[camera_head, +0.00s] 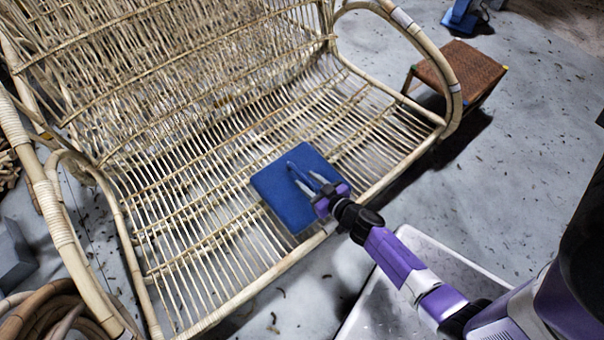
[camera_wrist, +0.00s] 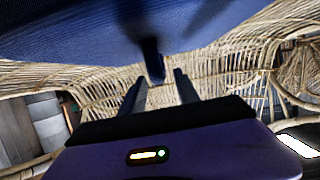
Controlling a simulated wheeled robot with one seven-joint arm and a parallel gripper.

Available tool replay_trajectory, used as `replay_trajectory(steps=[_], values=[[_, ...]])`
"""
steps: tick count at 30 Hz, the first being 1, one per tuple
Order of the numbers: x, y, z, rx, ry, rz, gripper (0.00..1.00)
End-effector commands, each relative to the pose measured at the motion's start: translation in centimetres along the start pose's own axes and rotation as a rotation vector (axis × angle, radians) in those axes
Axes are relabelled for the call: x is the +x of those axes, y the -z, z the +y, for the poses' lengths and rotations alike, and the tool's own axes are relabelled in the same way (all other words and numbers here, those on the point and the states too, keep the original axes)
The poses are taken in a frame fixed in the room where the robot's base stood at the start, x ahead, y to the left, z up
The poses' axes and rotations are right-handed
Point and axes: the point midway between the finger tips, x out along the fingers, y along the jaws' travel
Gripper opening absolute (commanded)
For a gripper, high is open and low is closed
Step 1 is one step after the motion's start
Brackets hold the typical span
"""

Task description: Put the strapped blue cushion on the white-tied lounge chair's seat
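The blue cushion (camera_head: 275,190) lies over the front part of the rattan lounge chair's seat (camera_head: 190,225), near the front rail. It appears to rest on the slats, though contact underneath is hidden. White ties (camera_head: 402,18) wrap the chair's arm. My gripper (camera_head: 309,182) is over the cushion's top, beside its raised blue strap (camera_head: 292,170). In the wrist view the cushion (camera_wrist: 60,35) fills the top, and the dark strap (camera_wrist: 152,62) reaches between my gripper's two fingers (camera_wrist: 160,82). The fingers are apart, with rattan visible between the strap and the right finger.
A brown woven stool (camera_head: 465,72) stands right of the chair. A white-edged tray (camera_head: 455,255) lies on the floor below my arm. Coiled canes (camera_head: 45,315) and a grey block (camera_head: 15,255) are at lower left. The floor at right is mostly clear.

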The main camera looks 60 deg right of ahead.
Motion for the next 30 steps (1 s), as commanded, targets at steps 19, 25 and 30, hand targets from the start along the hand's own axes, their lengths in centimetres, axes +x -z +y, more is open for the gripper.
replay_trajectory(steps=[19,25,30], values=[[-9.9,0.8,-0.9,-0.019,0.015,0.009,0.38],[-17.1,4.8,-4.6,-0.078,0.078,0.045,0.38],[-24.0,10.1,-8.0,-0.104,0.143,0.068,0.38]])
